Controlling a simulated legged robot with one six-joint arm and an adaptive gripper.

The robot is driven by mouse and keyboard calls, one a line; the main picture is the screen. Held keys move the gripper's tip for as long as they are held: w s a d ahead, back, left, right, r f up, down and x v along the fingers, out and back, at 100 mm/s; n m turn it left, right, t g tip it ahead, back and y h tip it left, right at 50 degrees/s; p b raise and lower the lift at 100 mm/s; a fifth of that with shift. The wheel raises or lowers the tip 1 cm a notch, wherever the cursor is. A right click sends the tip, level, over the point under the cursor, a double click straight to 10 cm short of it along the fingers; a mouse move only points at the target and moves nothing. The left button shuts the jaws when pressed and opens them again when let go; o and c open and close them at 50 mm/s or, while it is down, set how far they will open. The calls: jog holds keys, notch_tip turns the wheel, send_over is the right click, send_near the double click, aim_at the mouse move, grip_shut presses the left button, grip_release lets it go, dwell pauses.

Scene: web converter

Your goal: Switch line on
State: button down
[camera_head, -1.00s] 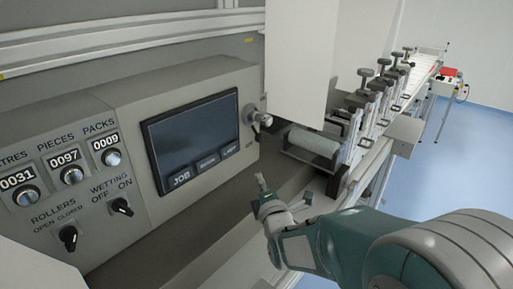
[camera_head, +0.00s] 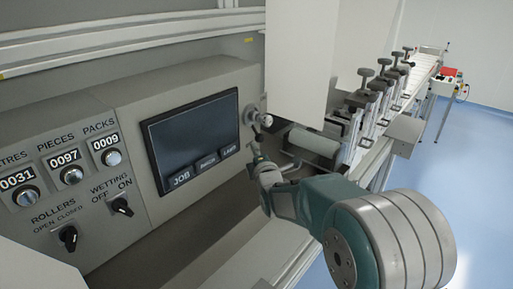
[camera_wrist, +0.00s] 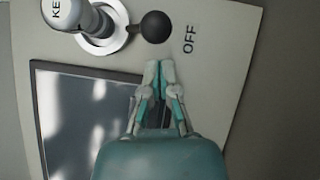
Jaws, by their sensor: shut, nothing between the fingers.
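The line switch (camera_head: 256,116) sits at the right end of the control panel, beside the screen. In the wrist view the switch (camera_wrist: 75,15) is a metal cylinder with a partly cut-off "KE" marking, in a white-rimmed round mount. A black ball (camera_wrist: 156,27) stands out at its side, close to the word OFF (camera_wrist: 190,40). My gripper (camera_head: 258,150) is just below the switch in the head view. In the wrist view my gripper (camera_wrist: 160,68) is shut and empty, its fingertips near the ball. I cannot tell whether they touch it.
The dark screen (camera_head: 192,138) lies left of my gripper. The rollers knob (camera_head: 69,238) and wetting knob (camera_head: 121,206) are farther left. A white upright panel (camera_head: 300,65) hangs close to the right of the switch. A grey roller (camera_head: 315,142) lies behind my arm.

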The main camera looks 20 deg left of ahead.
jog(key=shift+w+d+r, duration=0.1)
jog(key=shift+w+d, duration=0.05)
jog(key=shift+w, duration=0.4)
jog(key=shift+w+d+n, duration=0.1)
jog(key=shift+w+n, duration=0.1)
jog(key=shift+n, duration=0.2)
jog(key=shift+w+f+y, duration=0.15)
jog(key=shift+f+y, duration=0.05)
jog(key=shift+y, duration=0.1)
jog(key=w+d+r+n+g+y, duration=0.2)
jog(key=w+n+g+y, duration=0.1)
jog(key=n, duration=0.7)
jog(key=w+d+r+n+g+y, duration=0.2)
jog(key=w+n+y, duration=0.4)
jog(key=n, duration=0.5)
jog(key=shift+r+n+g+y, duration=0.3)
jog(key=shift+g+y, duration=0.4)
jog(key=shift+y, duration=0.5)
jog(key=shift+w, duration=0.15)
